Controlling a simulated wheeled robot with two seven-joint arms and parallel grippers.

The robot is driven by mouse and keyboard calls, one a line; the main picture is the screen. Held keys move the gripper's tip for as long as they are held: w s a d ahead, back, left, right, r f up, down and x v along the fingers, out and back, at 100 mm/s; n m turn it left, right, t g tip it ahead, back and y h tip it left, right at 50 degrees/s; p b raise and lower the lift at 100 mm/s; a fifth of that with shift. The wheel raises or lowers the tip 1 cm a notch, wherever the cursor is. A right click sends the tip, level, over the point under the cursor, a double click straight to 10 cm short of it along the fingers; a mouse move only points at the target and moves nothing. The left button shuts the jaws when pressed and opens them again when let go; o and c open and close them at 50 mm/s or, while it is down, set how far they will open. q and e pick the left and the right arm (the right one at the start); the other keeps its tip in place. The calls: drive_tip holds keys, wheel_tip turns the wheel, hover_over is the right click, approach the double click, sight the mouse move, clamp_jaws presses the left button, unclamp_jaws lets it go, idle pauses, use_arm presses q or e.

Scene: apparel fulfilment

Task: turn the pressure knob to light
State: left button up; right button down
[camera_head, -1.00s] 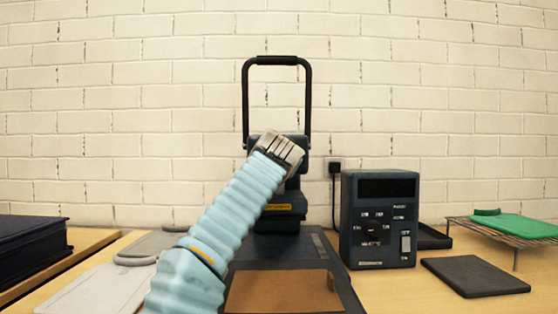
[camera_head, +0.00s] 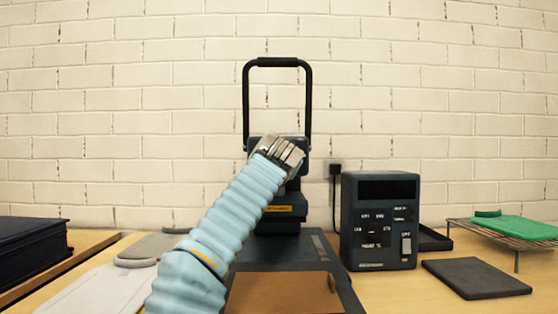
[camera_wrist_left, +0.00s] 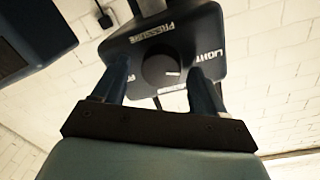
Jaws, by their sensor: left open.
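The pressure knob (camera_wrist_left: 158,70) is a round dark knob on the press head (camera_wrist_left: 185,38), in the left wrist view. "PRESSURE" is printed above it and "LIGHT" to its right; a lower label is partly hidden by a finger. The knob's pale mark points right, toward the lower side of "LIGHT". My left gripper (camera_wrist_left: 158,78) is open, with one blue finger on each side of the knob; I cannot tell if they touch it. In the head view my left wrist (camera_head: 280,150) covers the front of the press head and the knob. My right gripper is out of view.
The press has a tall black handle (camera_head: 277,62) and a brown pad (camera_head: 280,293) on its base. A dark control box (camera_head: 380,190) stands to the right, beside a black pad (camera_head: 475,278) and a wire rack (camera_head: 515,240) with a green item. A dark box (camera_head: 30,250) is at left.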

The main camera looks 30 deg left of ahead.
use_arm(q)
drive_tip(key=shift+s, duration=0.1)
drive_tip(key=b+v, duration=0.5)
drive_tip(key=v, duration=0.8)
drive_tip(key=shift+s+d, duration=0.2)
drive_tip(key=shift+s, duration=0.1)
